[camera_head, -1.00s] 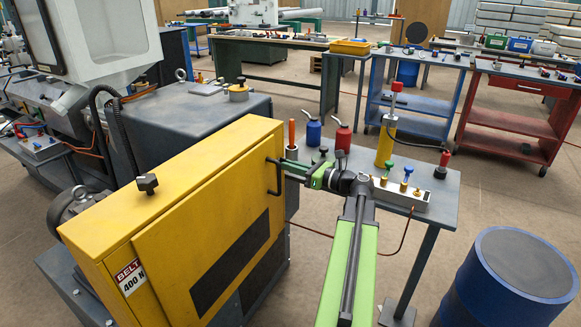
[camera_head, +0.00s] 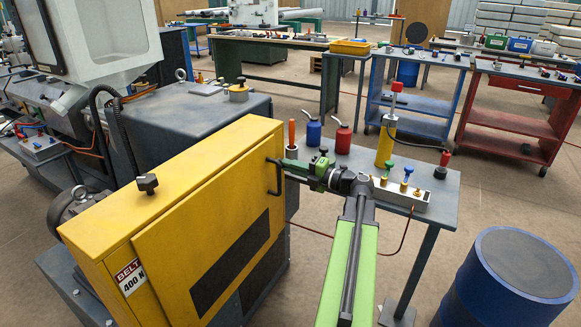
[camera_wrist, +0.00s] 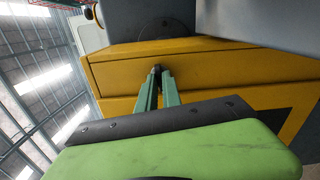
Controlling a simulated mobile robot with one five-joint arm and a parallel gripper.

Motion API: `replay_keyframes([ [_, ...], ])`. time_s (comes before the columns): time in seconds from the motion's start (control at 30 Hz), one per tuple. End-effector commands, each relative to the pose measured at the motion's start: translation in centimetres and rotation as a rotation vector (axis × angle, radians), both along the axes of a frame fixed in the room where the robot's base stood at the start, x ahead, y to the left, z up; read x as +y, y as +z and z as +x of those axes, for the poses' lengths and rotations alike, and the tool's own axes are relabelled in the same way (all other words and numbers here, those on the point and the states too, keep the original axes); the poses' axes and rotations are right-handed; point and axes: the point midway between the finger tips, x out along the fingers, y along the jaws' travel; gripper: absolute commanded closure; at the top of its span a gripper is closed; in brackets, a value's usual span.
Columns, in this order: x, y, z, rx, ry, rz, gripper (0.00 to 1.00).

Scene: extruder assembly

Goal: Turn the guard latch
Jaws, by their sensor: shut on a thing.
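The yellow belt guard (camera_head: 200,200) stands in the left foreground, with a black bar handle (camera_head: 275,177) on its door. My gripper (camera_head: 284,164) reaches from the right to the guard's far right edge, beside the top of the handle. In the wrist view, the two green fingers of my gripper (camera_wrist: 158,73) come together on a small dark piece (camera_wrist: 157,68) at the yellow face, just under the top edge. It appears to be the guard latch, shut between the fingertips. Most of it is hidden, so its angle cannot be told.
A grey side table (camera_head: 435,190) stands behind my arm, with a red can (camera_head: 343,140), a blue can (camera_head: 313,132), a yellow cylinder (camera_head: 386,140) and a block with coloured knobs (camera_head: 402,191). A blue drum (camera_head: 510,280) stands at the lower right. Open floor lies beyond the table.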

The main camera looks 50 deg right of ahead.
Motion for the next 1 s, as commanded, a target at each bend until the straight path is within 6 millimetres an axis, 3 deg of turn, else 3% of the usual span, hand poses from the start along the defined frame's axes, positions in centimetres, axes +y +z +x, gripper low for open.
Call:
replay_keyframes([
  [0.03,0.0,0.0,0.0,0.013,0.001,0.049,0.90],
  [0.2,0.0,0.0,0.0,0.011,0.001,0.040,0.68],
  [0.53,-0.1,0.0,-0.4,0.010,-0.001,0.037,0.68],
  [1.0,-1.6,0.0,-5.6,0.009,-0.008,0.037,0.68],
])
